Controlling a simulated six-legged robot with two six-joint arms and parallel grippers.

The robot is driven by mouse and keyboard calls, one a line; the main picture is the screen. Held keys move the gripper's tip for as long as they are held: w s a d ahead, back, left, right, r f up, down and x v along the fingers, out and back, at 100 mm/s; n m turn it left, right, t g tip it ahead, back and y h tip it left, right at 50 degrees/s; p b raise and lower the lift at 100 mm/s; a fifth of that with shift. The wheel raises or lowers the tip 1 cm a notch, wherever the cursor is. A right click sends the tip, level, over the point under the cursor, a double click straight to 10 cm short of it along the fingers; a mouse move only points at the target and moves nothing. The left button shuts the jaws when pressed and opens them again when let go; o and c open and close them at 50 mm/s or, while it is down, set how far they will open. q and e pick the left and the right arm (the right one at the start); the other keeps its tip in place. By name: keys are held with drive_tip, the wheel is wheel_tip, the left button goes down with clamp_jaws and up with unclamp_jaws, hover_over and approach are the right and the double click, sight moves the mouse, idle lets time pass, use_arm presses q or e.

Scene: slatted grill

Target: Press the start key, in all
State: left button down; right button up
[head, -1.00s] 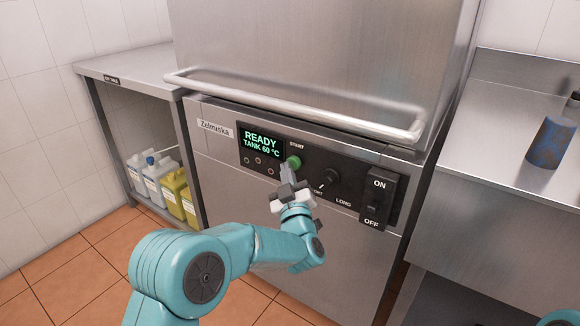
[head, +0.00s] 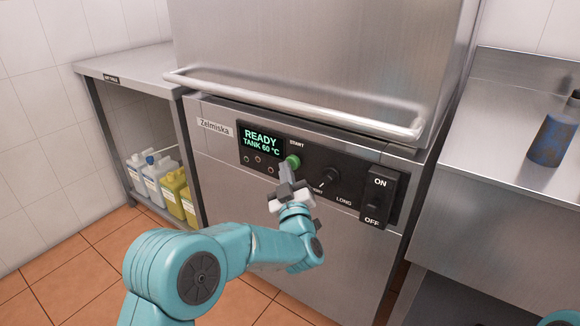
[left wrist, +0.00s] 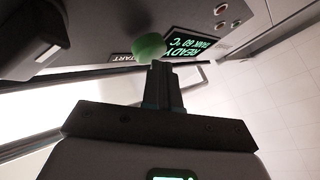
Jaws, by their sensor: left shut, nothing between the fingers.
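The green start key (head: 293,161) sits on the dark control panel under the word START, right of a display reading READY, TANK 60 °C. It also shows in the left wrist view (left wrist: 149,46), just beyond my fingertips. My left gripper (head: 286,172) is shut and empty. Its fingertips are just below the key in the head view and very close to it. I cannot tell whether they touch it. In the left wrist view the closed fingers (left wrist: 160,72) point at the key. My right gripper is not in view.
The steel machine has a long bar handle (head: 290,103) above the panel. A dark knob (head: 330,176) and an ON/OFF switch (head: 375,200) lie right of the key. A shelf with several jugs (head: 155,180) stands left. A dark bottle (head: 553,140) stands on the right counter.

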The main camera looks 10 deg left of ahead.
use_arm(q)
drive_tip(key=shift+s+a, duration=0.2)
drive_tip(key=shift+s, duration=0.5)
drive_tip(key=s+b, duration=0.1)
drive_tip(key=s+a+b, duration=0.1)
drive_tip(key=s, duration=0.1)
drive_tip(key=s+b, duration=0.1)
drive_tip(key=shift+s+a, duration=0.35)
idle(0.3)
